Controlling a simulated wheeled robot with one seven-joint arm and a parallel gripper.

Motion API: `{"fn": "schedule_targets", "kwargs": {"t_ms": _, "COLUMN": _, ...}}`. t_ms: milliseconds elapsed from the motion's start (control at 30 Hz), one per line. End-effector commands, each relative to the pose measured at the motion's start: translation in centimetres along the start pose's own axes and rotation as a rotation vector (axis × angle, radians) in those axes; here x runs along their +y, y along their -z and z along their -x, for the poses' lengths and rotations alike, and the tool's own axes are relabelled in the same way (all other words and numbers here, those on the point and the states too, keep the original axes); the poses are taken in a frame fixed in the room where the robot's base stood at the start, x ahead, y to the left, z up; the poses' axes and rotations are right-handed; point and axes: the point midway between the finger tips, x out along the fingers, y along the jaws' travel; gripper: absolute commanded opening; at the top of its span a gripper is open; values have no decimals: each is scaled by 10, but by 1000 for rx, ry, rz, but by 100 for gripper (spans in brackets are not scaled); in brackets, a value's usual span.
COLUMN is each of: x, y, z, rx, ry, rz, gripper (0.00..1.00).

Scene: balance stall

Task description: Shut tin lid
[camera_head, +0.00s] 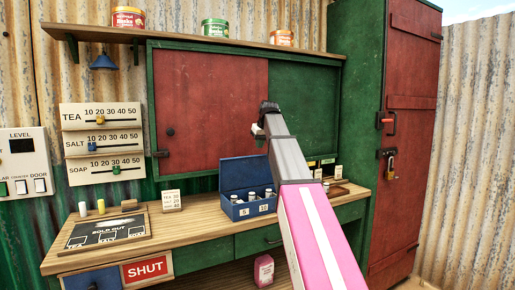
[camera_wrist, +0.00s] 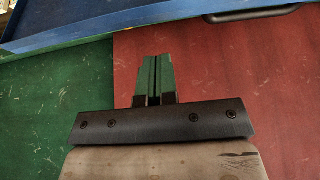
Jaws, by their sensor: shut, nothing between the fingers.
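The blue tin (camera_head: 229,209) stands on the wooden counter with its lid (camera_head: 240,172) raised at the back, open. Several small pale-capped bottles or weights stand inside it, and number labels are on its front. My gripper (camera_head: 258,131) is above the lid, in front of the cupboard, apart from the tin. In the wrist view my gripper's green fingers (camera_wrist: 156,78) are together with nothing between them. A blue surface, seemingly the lid (camera_wrist: 130,27), crosses the top of that view. My arm hides part of the counter right of the tin.
Behind are the cupboard's red panel (camera_head: 210,105) and green panel (camera_head: 308,110). A shelf (camera_head: 180,37) with several cans runs above. Bare counter lies between card and tin.

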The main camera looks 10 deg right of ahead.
Motion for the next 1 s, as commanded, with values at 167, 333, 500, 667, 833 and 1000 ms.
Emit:
{"fn": "schedule_targets", "kwargs": {"t_ms": 167, "x": 0, "y": 0, "z": -32, "rx": -2, "ry": 0, "rz": 0, "gripper": 0}}
{"fn": "schedule_targets", "kwargs": {"t_ms": 333, "x": 0, "y": 0, "z": -59, "rx": -2, "ry": 0, "rz": 0, "gripper": 0}}
{"fn": "schedule_targets", "kwargs": {"t_ms": 500, "x": 0, "y": 0, "z": -76, "rx": -2, "ry": 0, "rz": 0, "gripper": 0}}
{"fn": "schedule_targets", "kwargs": {"t_ms": 667, "x": 0, "y": 0, "z": -83, "rx": 0, "ry": 0, "rz": 0, "gripper": 0}}
{"fn": "schedule_targets", "kwargs": {"t_ms": 833, "x": 0, "y": 0, "z": -83, "rx": 0, "ry": 0, "rz": 0, "gripper": 0}}
{"fn": "schedule_targets", "kwargs": {"t_ms": 1000, "x": 0, "y": 0, "z": -83, "rx": 0, "ry": 0, "rz": 0, "gripper": 0}}
